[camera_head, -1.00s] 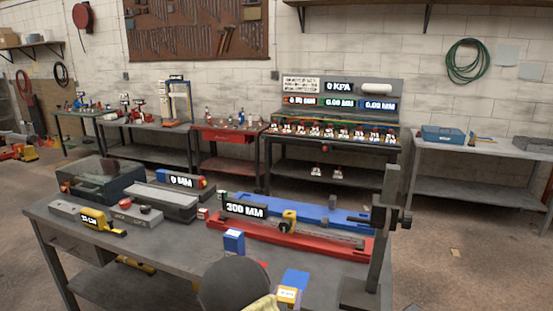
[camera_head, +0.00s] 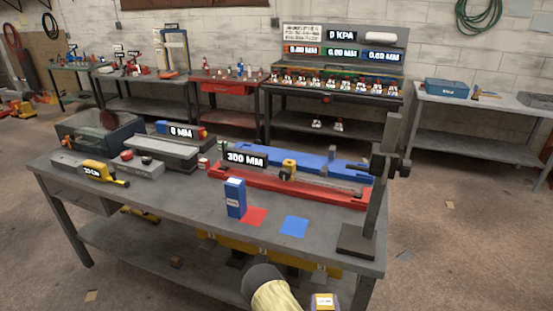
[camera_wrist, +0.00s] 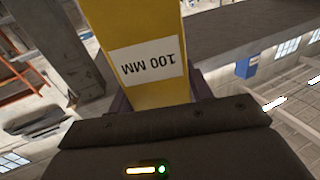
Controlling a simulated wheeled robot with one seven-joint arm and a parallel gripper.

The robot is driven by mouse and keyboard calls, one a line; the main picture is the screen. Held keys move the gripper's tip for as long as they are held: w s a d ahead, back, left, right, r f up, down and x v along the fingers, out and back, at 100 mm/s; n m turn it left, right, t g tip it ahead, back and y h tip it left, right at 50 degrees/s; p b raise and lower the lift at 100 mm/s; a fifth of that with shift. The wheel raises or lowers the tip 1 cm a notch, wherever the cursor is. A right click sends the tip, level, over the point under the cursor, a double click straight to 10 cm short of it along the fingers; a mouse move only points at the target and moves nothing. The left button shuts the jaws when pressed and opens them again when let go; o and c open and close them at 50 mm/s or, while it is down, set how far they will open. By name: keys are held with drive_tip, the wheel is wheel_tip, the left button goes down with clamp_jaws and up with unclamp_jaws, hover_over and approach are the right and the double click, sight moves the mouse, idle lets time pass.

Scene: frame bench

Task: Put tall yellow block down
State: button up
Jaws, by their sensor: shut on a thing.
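The tall yellow block (camera_wrist: 135,22), labelled "100 MM", is held in my gripper (camera_wrist: 160,96). It fills the top middle of the wrist view, and its far end is out of frame. In the head view the top of the yellow block (camera_head: 324,301) shows at the bottom edge, in front of the bench's near edge; my gripper there is mostly cut off. A blue block (camera_head: 235,198) stands upright on the bench (camera_head: 170,205). A red square (camera_head: 253,217) lies beside it, and a blue square (camera_head: 294,227) lies bare to the right.
A red rail (camera_head: 240,180) and a blue rail (camera_head: 310,158) lie behind the squares. A dark upright stand (camera_head: 377,200) rises at the bench's right end.

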drive_tip(key=shift+s+d+f, duration=0.3)
drive_tip(key=shift+d+f, duration=0.1)
drive_tip(key=shift+f, duration=0.35)
wheel_tip(320, 180, up, 6)
drive_tip(key=p, duration=0.5)
drive_tip(key=shift+p, duration=0.4)
drive_tip(key=shift+f, duration=0.1)
idle(0.8)
drive_tip(key=shift+w+d, duration=0.1)
idle(1.1)
idle(0.5)
